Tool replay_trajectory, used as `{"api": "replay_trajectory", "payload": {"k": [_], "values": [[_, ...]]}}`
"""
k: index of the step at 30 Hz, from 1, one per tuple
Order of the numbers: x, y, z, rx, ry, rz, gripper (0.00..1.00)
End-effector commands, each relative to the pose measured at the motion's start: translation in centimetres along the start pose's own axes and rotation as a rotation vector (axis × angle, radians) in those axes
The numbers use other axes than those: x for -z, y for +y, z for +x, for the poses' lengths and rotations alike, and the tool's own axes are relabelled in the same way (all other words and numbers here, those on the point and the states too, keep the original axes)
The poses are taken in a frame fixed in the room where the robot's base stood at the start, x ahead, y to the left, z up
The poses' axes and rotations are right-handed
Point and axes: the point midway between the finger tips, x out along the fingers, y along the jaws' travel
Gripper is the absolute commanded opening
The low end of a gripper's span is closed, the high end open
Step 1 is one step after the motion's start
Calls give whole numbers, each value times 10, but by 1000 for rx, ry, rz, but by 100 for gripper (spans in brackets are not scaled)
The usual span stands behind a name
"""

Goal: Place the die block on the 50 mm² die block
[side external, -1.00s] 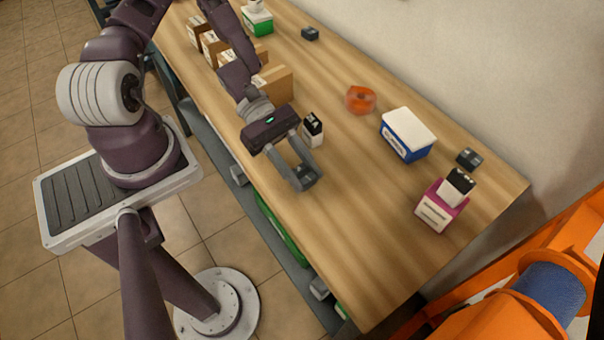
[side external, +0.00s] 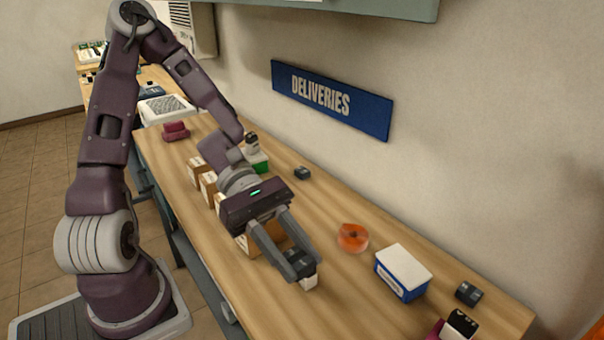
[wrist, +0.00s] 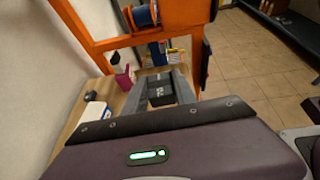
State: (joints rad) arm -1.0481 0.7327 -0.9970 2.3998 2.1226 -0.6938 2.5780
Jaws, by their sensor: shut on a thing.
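My gripper (side external: 292,248) is shut on a small dark die block (side external: 302,262) above the bench. The block shows between the fingers in the wrist view (wrist: 160,92), with pale marks on it. A white block (side external: 309,283) shows directly below the held block in the side view. Its upper part is hidden by the gripper, and I cannot tell whether the two touch. Similar black-and-white blocks stand on the green box (side external: 253,141) and on the magenta box (side external: 461,322). I cannot read which one is marked 50 mm².
Loose dark blocks lie at the back (side external: 302,173) and far right (side external: 468,293). An orange tape roll (side external: 352,238) and a blue box with white lid (side external: 403,272) stand right of my gripper. Cardboard boxes (side external: 208,187) line the left. The wall runs behind the bench.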

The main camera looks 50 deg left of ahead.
Motion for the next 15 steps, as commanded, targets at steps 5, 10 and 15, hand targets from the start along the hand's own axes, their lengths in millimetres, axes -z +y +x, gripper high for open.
{"api": "replay_trajectory", "payload": {"k": [5, 10, 15], "values": [[3, 26, -6, -79, -2, -34, 0], [14, 63, -17, -195, -1, -82, 0], [36, 118, -40, -372, -1, -156, 0]]}}
